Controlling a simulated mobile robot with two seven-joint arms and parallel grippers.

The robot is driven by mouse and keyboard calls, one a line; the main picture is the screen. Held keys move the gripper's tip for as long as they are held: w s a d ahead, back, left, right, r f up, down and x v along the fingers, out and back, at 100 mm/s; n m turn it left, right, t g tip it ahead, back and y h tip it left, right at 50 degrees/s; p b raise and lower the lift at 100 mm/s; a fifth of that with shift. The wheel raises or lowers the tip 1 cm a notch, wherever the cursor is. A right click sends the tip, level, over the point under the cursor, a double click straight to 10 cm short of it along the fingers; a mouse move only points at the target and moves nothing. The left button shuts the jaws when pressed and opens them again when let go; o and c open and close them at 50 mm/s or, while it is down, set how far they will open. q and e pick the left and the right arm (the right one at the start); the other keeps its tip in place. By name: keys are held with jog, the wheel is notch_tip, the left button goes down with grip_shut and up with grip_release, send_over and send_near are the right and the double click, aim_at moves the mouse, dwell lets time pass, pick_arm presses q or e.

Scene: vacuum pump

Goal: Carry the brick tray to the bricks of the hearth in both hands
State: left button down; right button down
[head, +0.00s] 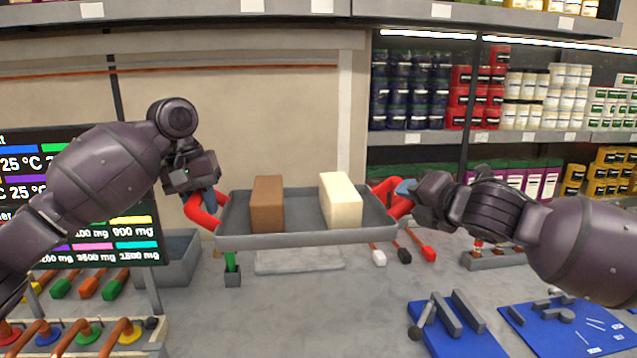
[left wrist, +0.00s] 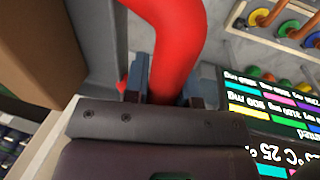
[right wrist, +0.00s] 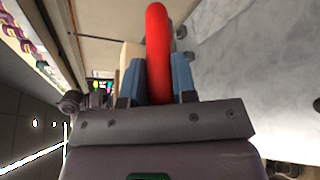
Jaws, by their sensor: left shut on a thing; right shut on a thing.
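The grey brick tray (head: 300,239) hangs roughly level above the grey counter in the head view, a red handle at each end. A brown brick (head: 267,204) stands in its left half and a cream brick (head: 340,201) in its right half, apart from each other. My left gripper (head: 208,202) is shut on the left red handle (left wrist: 180,45). My right gripper (head: 402,190) is shut on the right red handle (right wrist: 157,50). The brown brick also shows at the left of the left wrist view (left wrist: 40,45). I cannot identify the hearth's bricks.
A flat grey slab (head: 300,262) lies on the counter below the tray. Blue mats (head: 458,325) with grey parts lie at the front right. A grey bin (head: 182,258) and a display screen (head: 100,235) are at the left. Shelves with jars (head: 480,95) stand behind.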

pick_arm(q)
jog(key=shift+w+r, duration=0.25)
jog(key=shift+r, duration=0.15)
pick_arm(e)
jog(key=shift+w+r, duration=0.25)
jog(key=shift+r, duration=0.25)
pick_arm(q)
jog(key=shift+s, duration=0.15)
pick_arm(e)
jog(key=shift+s, duration=0.1)
